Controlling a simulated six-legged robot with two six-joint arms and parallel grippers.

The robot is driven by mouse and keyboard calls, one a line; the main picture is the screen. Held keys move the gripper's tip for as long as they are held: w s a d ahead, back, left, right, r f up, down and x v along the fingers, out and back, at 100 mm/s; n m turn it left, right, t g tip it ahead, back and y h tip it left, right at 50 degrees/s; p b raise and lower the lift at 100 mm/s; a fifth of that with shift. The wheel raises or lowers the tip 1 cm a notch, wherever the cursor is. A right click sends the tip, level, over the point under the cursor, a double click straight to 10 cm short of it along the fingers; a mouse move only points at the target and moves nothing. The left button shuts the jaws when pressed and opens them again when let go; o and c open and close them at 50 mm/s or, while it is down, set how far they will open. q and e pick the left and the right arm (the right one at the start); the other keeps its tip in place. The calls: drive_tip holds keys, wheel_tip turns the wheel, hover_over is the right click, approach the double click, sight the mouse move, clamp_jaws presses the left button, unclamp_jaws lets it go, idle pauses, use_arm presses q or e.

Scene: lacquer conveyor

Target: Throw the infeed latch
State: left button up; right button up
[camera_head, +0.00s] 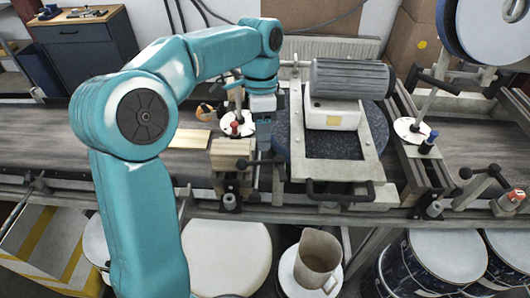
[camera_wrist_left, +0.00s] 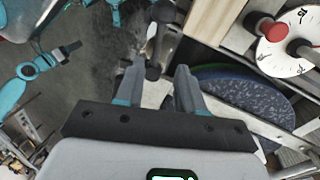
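My left gripper (camera_head: 264,146) points down at the near edge of the conveyor, left of the grey motor. In the left wrist view its two fingers (camera_wrist_left: 158,70) are apart. A dark-knobbed metal lever (camera_wrist_left: 153,73), which looks like the infeed latch, shows between or just beyond the fingertips; I cannot tell whether they touch it. In the head view the dark lever (camera_head: 258,161) lies right below the fingers, partly hidden by them, beside a wooden block (camera_head: 232,150). My right gripper is not recognisable in either view.
A white dial with a red knob (camera_head: 236,128) stands just left of the gripper, and shows in the wrist view (camera_wrist_left: 285,45). The grey motor (camera_head: 350,78) in its metal frame is close on the right. The belt (camera_head: 90,135) on the left is mostly clear.

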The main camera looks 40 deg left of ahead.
sight(264, 161)
use_arm(q)
drive_tip(key=f, duration=0.3)
drive_tip(key=s+d+f, duration=0.1)
drive_tip(key=shift+d+f, duration=0.1)
drive_tip(key=shift+f, duration=0.2)
drive_tip(key=shift+d, duration=0.15)
drive_tip(key=shift+f, duration=0.1)
drive_tip(key=c, duration=0.6)
drive_tip(key=shift+w+a+f, duration=0.1)
drive_tip(key=shift+a, duration=0.1)
clamp_jaws()
drive_tip(key=shift+d, duration=0.1)
